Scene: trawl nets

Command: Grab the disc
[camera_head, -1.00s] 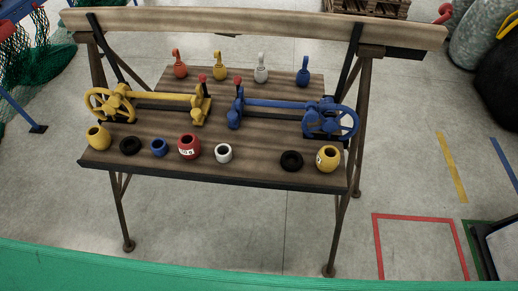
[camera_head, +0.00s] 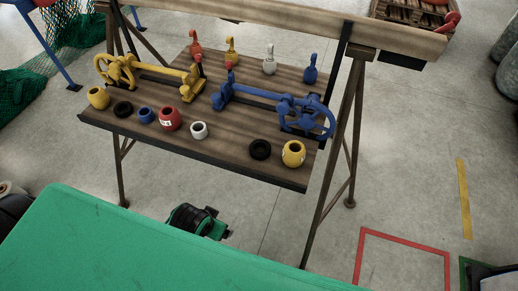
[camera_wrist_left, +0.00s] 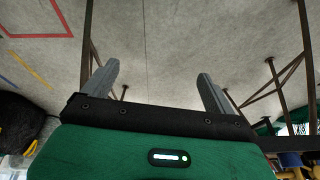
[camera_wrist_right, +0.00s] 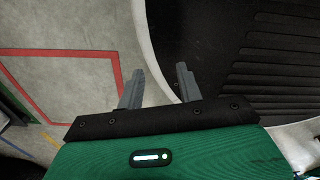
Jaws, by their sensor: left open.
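Two black ring-shaped discs lie flat on the wooden table (camera_head: 210,138) in the head view. One black disc (camera_head: 123,109) is at the left between the yellow and blue pots; the other black disc (camera_head: 260,150) is at the right beside a yellow pot. My left gripper (camera_wrist_left: 156,72) is open and empty in the left wrist view, with floor and table legs beyond its fingers. A green and black part of my arm shows in front of the table in the head view.
Yellow (camera_head: 292,153), blue (camera_head: 146,115), red (camera_head: 169,118) and white (camera_head: 199,130) pots line the table's front. A yellow valve assembly (camera_head: 150,75) and a blue one (camera_head: 275,105) stand behind them. A wooden beam crosses the back.

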